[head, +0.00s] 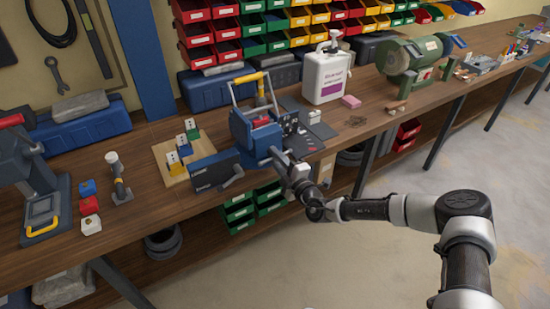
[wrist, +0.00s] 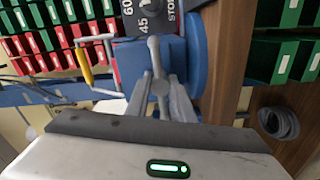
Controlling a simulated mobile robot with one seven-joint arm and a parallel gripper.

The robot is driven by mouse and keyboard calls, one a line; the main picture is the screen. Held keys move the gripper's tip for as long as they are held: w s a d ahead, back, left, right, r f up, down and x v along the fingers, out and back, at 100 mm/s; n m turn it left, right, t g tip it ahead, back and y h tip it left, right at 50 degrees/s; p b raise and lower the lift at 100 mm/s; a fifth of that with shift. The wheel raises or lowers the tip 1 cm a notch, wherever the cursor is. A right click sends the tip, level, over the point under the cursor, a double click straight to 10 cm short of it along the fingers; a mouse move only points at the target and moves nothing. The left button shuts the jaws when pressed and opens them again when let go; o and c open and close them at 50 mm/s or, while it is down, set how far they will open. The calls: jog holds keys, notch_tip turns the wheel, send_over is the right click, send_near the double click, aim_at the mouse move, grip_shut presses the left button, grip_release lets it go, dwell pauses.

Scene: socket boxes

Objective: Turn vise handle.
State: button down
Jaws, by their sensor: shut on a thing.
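My gripper (head: 277,158) is at the front of a blue bench device (head: 262,137) on the workbench. In the wrist view, its two grey fingers (wrist: 161,100) are closed around the round end of a light grey handle bar (wrist: 153,58). The bar runs away from the fingers, in front of the blue body (wrist: 185,62). In the head view my gripper hides most of this bar. A dark blue block with white lettering (head: 210,171) stands left of my gripper, with a grey lever (head: 233,178) at its front.
A yellow-handled frame (head: 249,80) rises behind my gripper. A dark plate marked with angles and "STOP" (wrist: 145,20) is close beyond the fingers. A board with coloured blocks (head: 182,152) is at the left. A white jug (head: 326,75) and a green grinder (head: 412,57) stand to the right.

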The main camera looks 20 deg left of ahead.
jog(key=shift+d+f, duration=0.1)
jog(key=shift+f, duration=0.15)
dwell(0.3)
jog(key=c, duration=1.7)
grip_release()
jog(key=shift+o, duration=0.7)
jog(key=shift+r, duration=0.2)
jog(key=v, duration=1.7)
jog(key=shift+s, duration=0.25)
jog(key=shift+d, duration=0.1)
